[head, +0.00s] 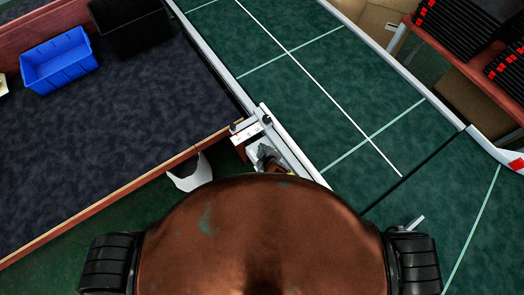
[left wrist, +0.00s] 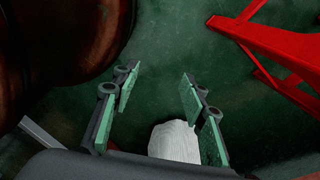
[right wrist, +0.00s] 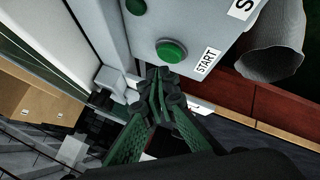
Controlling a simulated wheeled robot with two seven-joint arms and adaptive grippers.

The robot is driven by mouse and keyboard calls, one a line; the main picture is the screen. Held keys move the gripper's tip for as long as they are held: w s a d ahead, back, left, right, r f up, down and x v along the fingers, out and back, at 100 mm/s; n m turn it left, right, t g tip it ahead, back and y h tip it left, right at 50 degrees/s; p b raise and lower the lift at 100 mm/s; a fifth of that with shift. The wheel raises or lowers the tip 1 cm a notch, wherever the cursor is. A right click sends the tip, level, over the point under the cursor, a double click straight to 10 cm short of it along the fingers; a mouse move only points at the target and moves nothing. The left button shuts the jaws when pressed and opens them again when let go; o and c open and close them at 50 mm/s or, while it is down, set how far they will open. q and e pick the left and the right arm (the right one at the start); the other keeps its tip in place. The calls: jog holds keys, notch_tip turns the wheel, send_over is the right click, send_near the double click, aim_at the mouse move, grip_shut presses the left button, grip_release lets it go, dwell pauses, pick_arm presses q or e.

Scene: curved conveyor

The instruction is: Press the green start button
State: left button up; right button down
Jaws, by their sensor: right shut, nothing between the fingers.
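The green start button (right wrist: 171,52) is a round knob on a pale panel in the right wrist view, beside a white START label (right wrist: 207,62). My right gripper (right wrist: 157,76) is shut and empty. Its fingertips are just below the button in the picture; whether they touch it I cannot tell. In the head view the control box (head: 249,131) stands at the conveyor's near edge, and the button face is not visible there. My left gripper (left wrist: 158,82) is open and empty, over the green floor in the left wrist view.
The conveyor (head: 300,60) curves along the right, and a dark table (head: 120,130) with a blue bin (head: 58,62) lies left. A red frame (left wrist: 275,45) stands near my left gripper.

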jog(key=shift+w, duration=0.15)
pick_arm(q)
jog(key=shift+w, duration=0.85)
jog(key=shift+s, duration=0.35)
pick_arm(e)
jog(key=shift+f, duration=0.15)
pick_arm(q)
jog(key=shift+f, duration=0.15)
pick_arm(e)
jog(key=shift+f, duration=0.3)
pick_arm(q)
jog(key=shift+f+b, duration=0.25)
jog(key=shift+b, duration=0.15)
pick_arm(e)
jog(key=shift+f, duration=0.5)
pick_arm(q)
jog(key=shift+r, duration=0.15)
pick_arm(e)
jog(key=shift+r, duration=0.15)
pick_arm(q)
jog(key=shift+w+r+p, duration=0.1)
jog(key=shift+r+p, duration=0.7)
jog(key=shift+p, duration=0.1)
pick_arm(e)
jog(key=shift+r, duration=0.75)
